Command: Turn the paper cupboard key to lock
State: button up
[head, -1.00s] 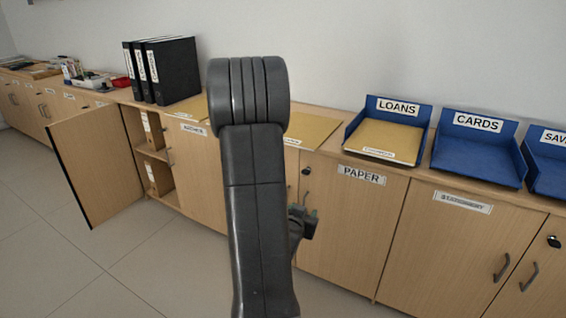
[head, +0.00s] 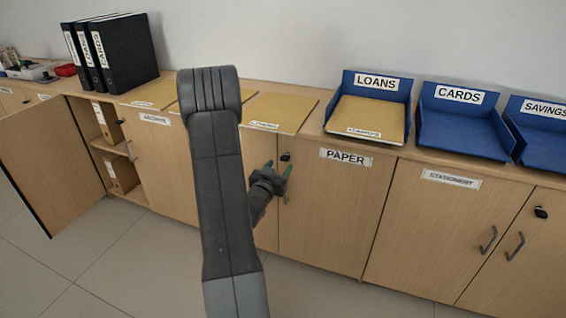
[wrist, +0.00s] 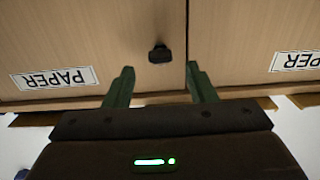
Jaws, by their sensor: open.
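The paper cupboard door (head: 330,215) is shut, with a PAPER label (head: 345,157) at its top. Its small black key (head: 285,157) sits in the lock near the door's upper left corner. My gripper (head: 278,168) is open and empty in front of the door, just below the key in the head view. In the wrist view the key (wrist: 159,53) lies between the lines of my two green fingers (wrist: 159,70), a little beyond their tips. I see no contact. The wrist picture shows the labels upside down.
My arm covers part of the doors to the left. An open cupboard door (head: 45,165) juts out at the far left. Blue trays (head: 460,135), tan folders (head: 275,113) and black binders (head: 125,50) stand on the counter top. A pull handle (head: 488,240) sticks out at right.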

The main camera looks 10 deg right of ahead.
aim_at(286, 158)
jog(key=x, duration=0.4)
jog(key=shift+w+d, duration=0.25)
jog(key=shift+w, duration=0.1)
jog(key=c, duration=1)
